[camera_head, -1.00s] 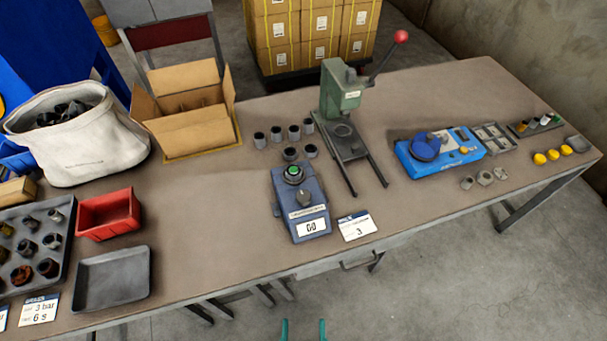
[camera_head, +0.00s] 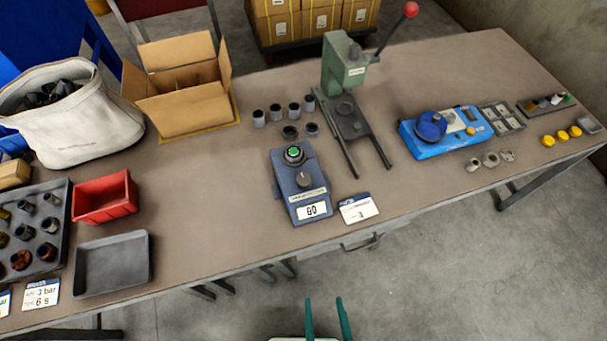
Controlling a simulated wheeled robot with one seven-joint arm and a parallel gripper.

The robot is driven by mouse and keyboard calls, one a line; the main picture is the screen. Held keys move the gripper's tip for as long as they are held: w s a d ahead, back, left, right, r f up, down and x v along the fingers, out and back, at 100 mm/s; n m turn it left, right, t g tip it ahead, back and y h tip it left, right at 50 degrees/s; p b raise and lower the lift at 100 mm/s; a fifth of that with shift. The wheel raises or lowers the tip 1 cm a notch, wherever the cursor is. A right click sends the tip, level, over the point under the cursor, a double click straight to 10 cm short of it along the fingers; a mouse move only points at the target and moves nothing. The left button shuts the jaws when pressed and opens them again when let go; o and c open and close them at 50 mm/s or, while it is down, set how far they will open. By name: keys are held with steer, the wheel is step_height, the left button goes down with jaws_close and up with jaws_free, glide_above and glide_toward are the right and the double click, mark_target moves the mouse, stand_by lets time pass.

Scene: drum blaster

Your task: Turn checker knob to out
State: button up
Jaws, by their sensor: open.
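The checker is a blue-grey box (camera_head: 290,170) near the front edge of the table, in the middle of the view. On its top are a green-centred round part (camera_head: 294,154) and, nearer the front, a dark knob (camera_head: 304,180). A white display with dark characters (camera_head: 312,210) is on its front end; I cannot read the knob's setting. My gripper (camera_head: 328,318) shows at the bottom edge as two teal fingers, apart and empty. It is in front of the table, well short of the checker.
A green press (camera_head: 342,65) with a red-tipped lever stands behind and right of the checker. Several dark cylinders (camera_head: 275,112) stand behind it. A white card (camera_head: 357,207) lies at its right. A red bin (camera_head: 103,197) and grey tray (camera_head: 113,263) are left, with bare tabletop between.

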steer(key=w+d+f+m+g, duration=0.1)
steer(key=d+f+g, duration=0.25)
steer(key=d, duration=0.45)
steer(key=w+d+f+g, duration=0.2)
steer(key=d+f+g, duration=0.15)
steer(key=d, duration=0.45)
steer(key=w+d+r+m+g+h, duration=0.1)
steer(key=w+d+r+g, duration=0.15)
steer(key=w, duration=0.35)
steer(key=w+d+r+m+g, duration=0.1)
steer(key=w+d+r, duration=0.15)
steer(key=w, duration=0.45)
steer(key=m+g, duration=0.1)
steer(key=g, duration=0.1)
glide_toward(304, 179)
step_height(304, 179, down, 8)
steer(key=shift+a+f, duration=0.1)
steer(key=shift+f, duration=0.05)
